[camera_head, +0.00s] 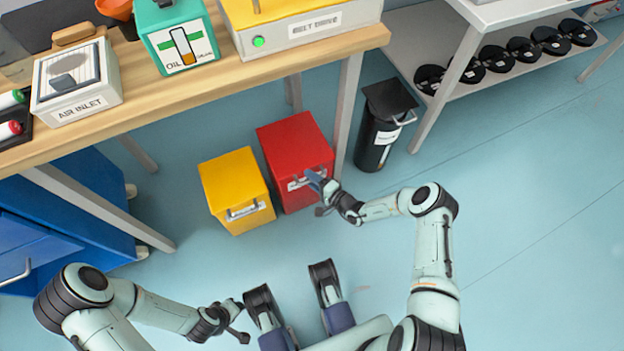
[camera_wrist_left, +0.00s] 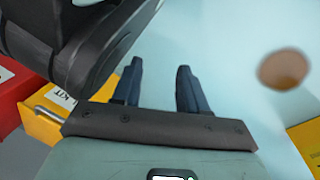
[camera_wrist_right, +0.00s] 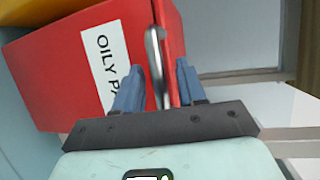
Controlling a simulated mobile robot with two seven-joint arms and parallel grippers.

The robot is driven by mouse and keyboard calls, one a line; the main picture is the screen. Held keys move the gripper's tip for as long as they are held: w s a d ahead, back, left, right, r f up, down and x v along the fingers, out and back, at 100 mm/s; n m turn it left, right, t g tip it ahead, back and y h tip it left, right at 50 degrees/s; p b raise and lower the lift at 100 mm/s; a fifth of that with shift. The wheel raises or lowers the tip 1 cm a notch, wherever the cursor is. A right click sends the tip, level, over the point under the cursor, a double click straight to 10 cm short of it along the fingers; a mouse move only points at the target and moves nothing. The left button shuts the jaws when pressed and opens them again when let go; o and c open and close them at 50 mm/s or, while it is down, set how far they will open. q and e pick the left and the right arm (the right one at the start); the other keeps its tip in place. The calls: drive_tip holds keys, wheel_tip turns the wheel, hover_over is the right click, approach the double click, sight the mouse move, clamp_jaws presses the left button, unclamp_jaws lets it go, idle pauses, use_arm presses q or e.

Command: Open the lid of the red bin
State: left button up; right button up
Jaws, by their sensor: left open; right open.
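The red bin (camera_head: 290,143) stands on the floor under the workbench, and its top looks closed. Its front carries a white label and a metal handle. My right gripper (camera_head: 316,194) is at the bin's front by the handle. In the right wrist view the label reads "OILY P…" on the red bin (camera_wrist_right: 60,85), and the metal handle (camera_wrist_right: 153,50) lies between the open fingers of my right gripper (camera_wrist_right: 158,75). I cannot tell whether the fingers touch it. My left gripper (camera_wrist_left: 159,75) is open and empty, low at the front left, away from the bin.
A yellow bin (camera_head: 232,185) stands close on the red bin's left. A black cylindrical can (camera_head: 378,140) stands to its right, beyond a leg of the workbench (camera_head: 345,110). A blue cabinet (camera_head: 75,205) is at the left. The floor in front and right is clear.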

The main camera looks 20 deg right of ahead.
clamp_jaws()
drive_tip(key=shift+r, duration=0.15)
use_arm(q)
drive_tip(key=w+r+t+p, duration=0.2)
drive_tip(key=w+r+p, duration=0.1)
drive_tip(key=w+r, duration=0.3)
use_arm(e)
wheel_tip(320, 180, up, 3)
drive_tip(key=shift+f+g, duration=0.15)
drive_tip(key=shift+g, duration=0.25)
use_arm(q)
drive_tip(key=s+d+r+m+g+h+p, duration=0.1)
drive_tip(key=s+d+r+g+p, duration=0.3)
drive_tip(key=s+r+p, duration=0.7)
drive_tip(key=shift+s+d+h+p, duration=0.3)
drive_tip(key=shift+s+d+h, duration=0.1)
drive_tip(key=shift+s+d, duration=0.65)
use_arm(e)
drive_tip(key=w+r+m+g+h, duration=0.1)
drive_tip(key=w+r+g, duration=0.2)
drive_tip(key=r, duration=1.1)
drive_tip(key=shift+w, duration=1.2)
